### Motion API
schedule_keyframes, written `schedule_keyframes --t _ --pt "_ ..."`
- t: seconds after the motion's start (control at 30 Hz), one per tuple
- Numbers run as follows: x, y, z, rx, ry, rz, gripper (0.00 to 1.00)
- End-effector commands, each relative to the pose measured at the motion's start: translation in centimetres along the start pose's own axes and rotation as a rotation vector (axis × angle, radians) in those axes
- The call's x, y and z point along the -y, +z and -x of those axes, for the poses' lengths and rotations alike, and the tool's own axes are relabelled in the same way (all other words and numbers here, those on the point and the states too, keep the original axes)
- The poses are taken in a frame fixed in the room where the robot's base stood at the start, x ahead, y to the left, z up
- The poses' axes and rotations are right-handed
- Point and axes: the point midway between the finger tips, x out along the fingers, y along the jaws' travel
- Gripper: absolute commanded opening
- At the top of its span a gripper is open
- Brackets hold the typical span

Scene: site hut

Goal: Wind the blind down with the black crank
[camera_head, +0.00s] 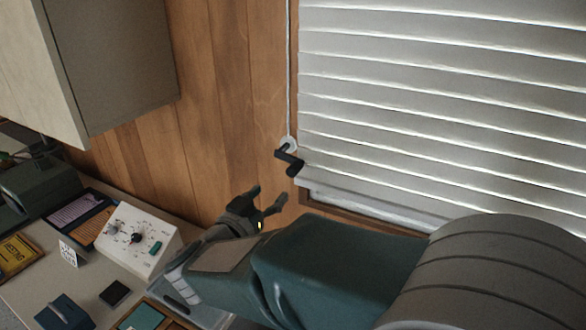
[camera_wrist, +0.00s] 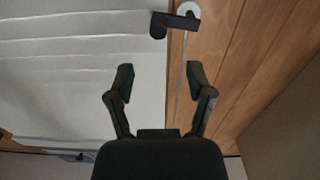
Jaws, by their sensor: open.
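The black crank (camera_head: 289,161) sits on a round white mount on the wood wall, just left of the blind's lower corner. A pale rod or cord runs up from the mount. The crank also shows in the wrist view (camera_wrist: 175,22), beyond the fingertips. The white slatted blind (camera_head: 430,100) covers most of the window, with a dark sill strip visible under its lower edge. My gripper (camera_head: 265,197) is open and empty, below and slightly left of the crank and apart from it. In the wrist view both fingers (camera_wrist: 161,76) are spread with nothing between them.
A desk (camera_head: 85,285) at lower left holds a white control box (camera_head: 137,238) with knobs, a framed panel and several small items. A grey wall cabinet (camera_head: 110,70) hangs at upper left. The wood wall around the crank is clear.

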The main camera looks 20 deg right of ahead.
Motion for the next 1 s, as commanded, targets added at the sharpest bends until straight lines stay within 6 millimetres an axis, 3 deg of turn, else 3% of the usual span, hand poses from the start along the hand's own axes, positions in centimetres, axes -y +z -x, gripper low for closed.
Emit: schedule_keyframes --t 0.6,1.0 --pt "-0.1 0.0 -9.6 0.001 0.003 -0.004 0.68" --pt "0.0 0.0 -10.6 0.002 0.0 -0.004 0.68"
